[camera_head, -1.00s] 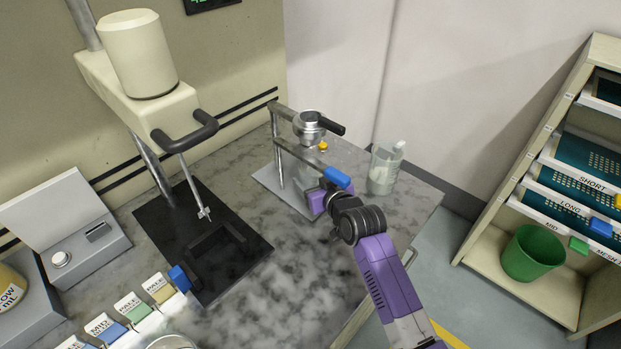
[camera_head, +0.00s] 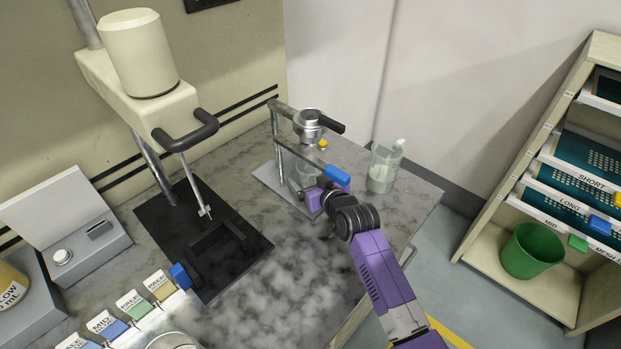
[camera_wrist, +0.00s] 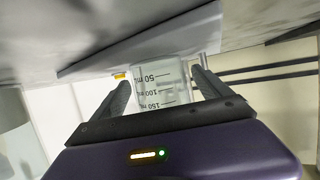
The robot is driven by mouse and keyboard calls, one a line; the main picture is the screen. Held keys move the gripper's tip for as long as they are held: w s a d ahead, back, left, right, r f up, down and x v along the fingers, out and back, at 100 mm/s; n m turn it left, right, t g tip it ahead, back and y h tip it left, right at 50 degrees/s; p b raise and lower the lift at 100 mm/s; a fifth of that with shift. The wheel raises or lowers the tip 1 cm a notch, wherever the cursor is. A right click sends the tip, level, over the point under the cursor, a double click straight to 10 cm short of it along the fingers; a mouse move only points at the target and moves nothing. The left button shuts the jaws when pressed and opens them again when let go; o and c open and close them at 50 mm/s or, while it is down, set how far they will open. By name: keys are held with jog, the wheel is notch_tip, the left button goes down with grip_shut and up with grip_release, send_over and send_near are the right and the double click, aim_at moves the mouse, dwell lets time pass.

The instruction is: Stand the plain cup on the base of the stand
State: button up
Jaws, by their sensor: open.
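The plain cup (camera_head: 302,174) is clear, with printed volume marks. It stands upright on the grey base (camera_head: 268,178) of the stand, below the metal holder (camera_head: 308,124). In the wrist view, which is upside down, the cup (camera_wrist: 162,80) is between the two fingers of my gripper (camera_wrist: 162,88), with its bottom at the plate (camera_wrist: 130,52). My gripper is open around the cup. In the head view my gripper (camera_head: 312,192) is low at the stand's front right, and it partly hides the cup.
A second clear cup (camera_head: 383,168) with white contents stands to the right. A press with a black base (camera_head: 170,235) is on the left. The counter in front is clear.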

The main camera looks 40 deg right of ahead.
jog(key=shift+r, duration=0.1)
